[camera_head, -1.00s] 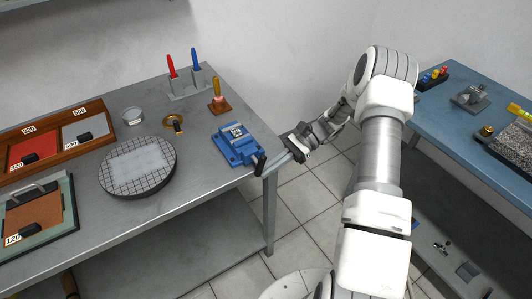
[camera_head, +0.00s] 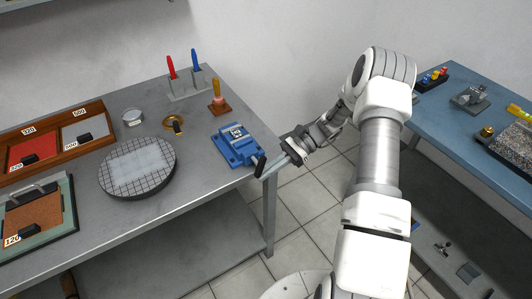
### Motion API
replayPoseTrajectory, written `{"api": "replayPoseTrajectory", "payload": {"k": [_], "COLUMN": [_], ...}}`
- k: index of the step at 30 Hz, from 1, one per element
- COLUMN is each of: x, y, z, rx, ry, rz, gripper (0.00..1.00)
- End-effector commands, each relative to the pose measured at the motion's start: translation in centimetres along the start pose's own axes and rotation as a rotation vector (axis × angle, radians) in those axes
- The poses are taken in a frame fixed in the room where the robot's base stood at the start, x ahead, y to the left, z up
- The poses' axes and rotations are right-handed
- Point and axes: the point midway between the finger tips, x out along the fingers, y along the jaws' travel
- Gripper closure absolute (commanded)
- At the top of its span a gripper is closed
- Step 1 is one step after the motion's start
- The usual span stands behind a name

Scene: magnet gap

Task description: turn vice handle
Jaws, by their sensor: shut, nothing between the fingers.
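The blue vice (camera_head: 236,144) sits on the grey table near its right edge. Its dark handle (camera_head: 261,166) is at the vice's front right, by the table's corner. My gripper (camera_head: 268,172) reaches in from the right, with its fingertips beside the handle. The fingers are shut with nothing between them. Whether the fingertips touch the handle cannot be told at this size.
On the grey table (camera_head: 200,178) are a round gridded plate (camera_head: 138,168), a wooden-handled tool on a base (camera_head: 218,99) and a stand with red and blue tools (camera_head: 188,88). A blue-topped table (camera_head: 452,126) stands at the right, with floor between the tables.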

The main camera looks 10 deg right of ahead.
Motion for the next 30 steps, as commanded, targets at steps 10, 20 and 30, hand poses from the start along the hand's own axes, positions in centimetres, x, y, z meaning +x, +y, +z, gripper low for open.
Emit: {"api": "replayPoseTrajectory", "payload": {"k": [10,20,30], "x": [0.0,-0.1,-5.1], "y": [0.0,0.0,-0.1], "z": [0.0,0.0,-0.2], "rx": [0.000,0.000,-0.001], "ry": [0.000,0.000,0.003], "rz": [0.000,0.000,-0.004], "gripper": [1.00,1.00,1.00]}}
